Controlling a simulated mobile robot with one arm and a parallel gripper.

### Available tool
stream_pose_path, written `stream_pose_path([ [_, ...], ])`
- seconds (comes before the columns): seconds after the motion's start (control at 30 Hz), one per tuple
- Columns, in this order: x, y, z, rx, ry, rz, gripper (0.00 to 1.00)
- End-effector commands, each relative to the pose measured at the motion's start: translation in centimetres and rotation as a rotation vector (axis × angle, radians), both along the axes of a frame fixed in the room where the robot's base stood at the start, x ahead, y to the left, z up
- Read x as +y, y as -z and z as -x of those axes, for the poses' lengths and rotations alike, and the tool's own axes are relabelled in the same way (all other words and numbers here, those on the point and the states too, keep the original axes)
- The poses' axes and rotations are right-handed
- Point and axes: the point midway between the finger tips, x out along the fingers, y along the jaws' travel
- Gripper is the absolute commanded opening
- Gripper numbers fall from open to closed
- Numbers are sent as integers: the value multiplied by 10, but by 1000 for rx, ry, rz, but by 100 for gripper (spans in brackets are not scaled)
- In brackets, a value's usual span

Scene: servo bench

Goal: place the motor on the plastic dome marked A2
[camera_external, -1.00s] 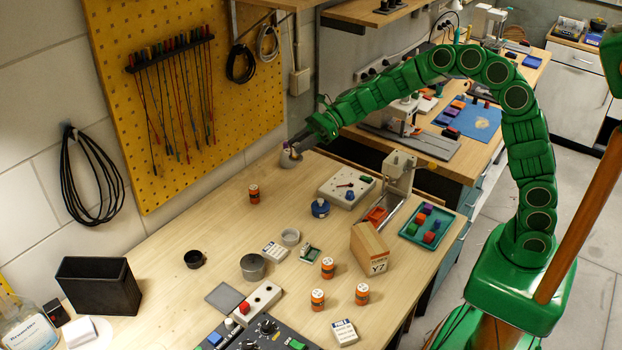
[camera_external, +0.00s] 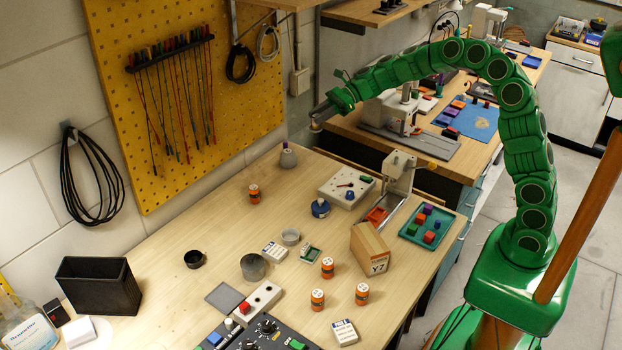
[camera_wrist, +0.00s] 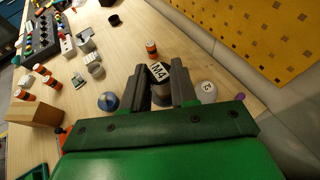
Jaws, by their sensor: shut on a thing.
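My gripper (camera_external: 318,122) is raised above the back edge of the wooden bench, its jaws closed. In the wrist view the jaws (camera_wrist: 161,88) hold a grey cylinder, likely the motor (camera_wrist: 161,96). A pale label on top seems to read M4 (camera_wrist: 159,72). In the external view only a small part shows below the jaws. I cannot make out an A2 mark on anything.
A blue-topped thing (camera_external: 320,208) and a white board (camera_external: 346,186) stand near the back. Orange jars (camera_external: 327,267), a cardboard box (camera_external: 370,248), a grey cup (camera_external: 253,267) and a black dish (camera_external: 194,259) occupy the middle.

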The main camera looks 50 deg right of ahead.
Motion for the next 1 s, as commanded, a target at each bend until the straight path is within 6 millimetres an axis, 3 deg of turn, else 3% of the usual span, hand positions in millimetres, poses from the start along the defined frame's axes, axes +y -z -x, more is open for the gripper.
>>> stream_pose_path([
  [0.57,8,28,-62,-1,0,0,0],
  [1.0,12,71,-96,1,1,2,0],
])
